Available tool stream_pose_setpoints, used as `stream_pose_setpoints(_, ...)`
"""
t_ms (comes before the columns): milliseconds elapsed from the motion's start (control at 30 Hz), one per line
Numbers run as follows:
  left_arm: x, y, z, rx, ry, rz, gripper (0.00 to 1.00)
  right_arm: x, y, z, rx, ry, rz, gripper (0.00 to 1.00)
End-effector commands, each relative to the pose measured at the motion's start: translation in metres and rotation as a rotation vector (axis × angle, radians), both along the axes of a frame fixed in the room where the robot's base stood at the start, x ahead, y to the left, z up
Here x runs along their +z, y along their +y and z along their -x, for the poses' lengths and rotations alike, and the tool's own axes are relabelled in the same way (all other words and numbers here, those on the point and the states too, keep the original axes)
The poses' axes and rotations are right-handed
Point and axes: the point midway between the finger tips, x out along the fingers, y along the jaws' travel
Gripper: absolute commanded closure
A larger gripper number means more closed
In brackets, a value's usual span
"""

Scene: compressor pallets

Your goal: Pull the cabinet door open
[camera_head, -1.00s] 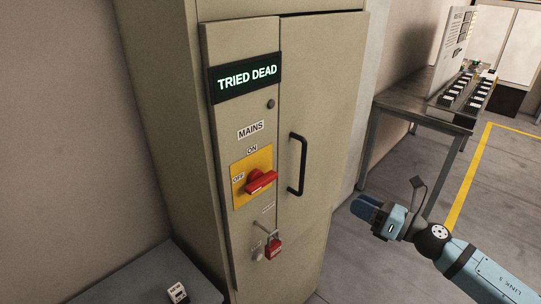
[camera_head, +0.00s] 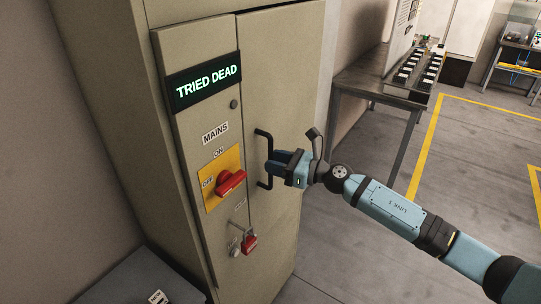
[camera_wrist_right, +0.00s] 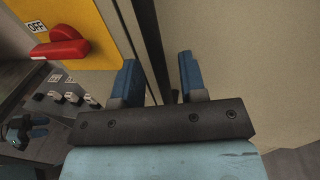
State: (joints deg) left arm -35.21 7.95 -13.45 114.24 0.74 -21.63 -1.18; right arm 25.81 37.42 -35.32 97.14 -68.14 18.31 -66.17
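The cabinet door (camera_head: 285,80) is a beige panel, closed against the cabinet, with a black vertical bar handle (camera_head: 262,134) near its left edge. My right gripper (camera_head: 274,163) is at the handle, coming in from the right. In the right wrist view its two blue fingers (camera_wrist_right: 160,82) are apart, and the dark handle bar (camera_wrist_right: 150,38) runs down into the gap between them. I cannot tell whether either finger touches the bar. A small dark blue gripper (camera_wrist_right: 38,128), which looks like my left one, shows at the wrist view's lower left; its opening is unclear.
Left of the door are a lit "TRIED DEAD" sign (camera_head: 205,83), a red mains switch (camera_head: 230,181) at OFF and a red padlock (camera_head: 249,243). A grey table (camera_head: 128,280) stands at lower left. A metal bench (camera_head: 375,85) stands behind right; floor before it is clear.

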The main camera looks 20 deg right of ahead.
Motion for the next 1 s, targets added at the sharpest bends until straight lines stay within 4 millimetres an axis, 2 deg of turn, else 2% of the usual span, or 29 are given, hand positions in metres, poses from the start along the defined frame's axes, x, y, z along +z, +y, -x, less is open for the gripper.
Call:
stream_pose_setpoints(200,0.005,0.002,-0.001,0.003,-0.003,-0.002,0.57,0.0,0.012,-0.011,0.0,-0.001,-0.001,0.61)
stream_pose_setpoints(467,0.004,0.002,0.0,0.004,-0.002,-0.003,0.57,-0.001,0.013,-0.011,0.0,0.0,0.0,0.61)
stream_pose_setpoints(500,0.004,0.002,0.0,0.004,-0.001,-0.003,0.57,0.0,0.013,-0.011,0.0,0.001,-0.001,0.66)
stream_pose_setpoints(633,0.003,0.002,0.0,0.003,-0.001,-0.003,0.57,0.0,0.013,-0.011,0.0,0.001,-0.001,0.96)
stream_pose_setpoints(667,0.003,0.002,0.0,0.003,-0.001,-0.003,0.57,0.0,0.013,-0.011,0.0,0.001,-0.001,1.0)
stream_pose_setpoints(867,0.002,0.001,0.0,0.002,0.0,-0.003,0.57,-0.001,0.013,-0.011,0.001,0.001,-0.001,1.0)
stream_pose_setpoints(1000,-0.005,0.0,0.0,0.001,0.001,-0.001,0.57,-0.004,0.009,-0.008,0.013,0.001,0.001,1.0)
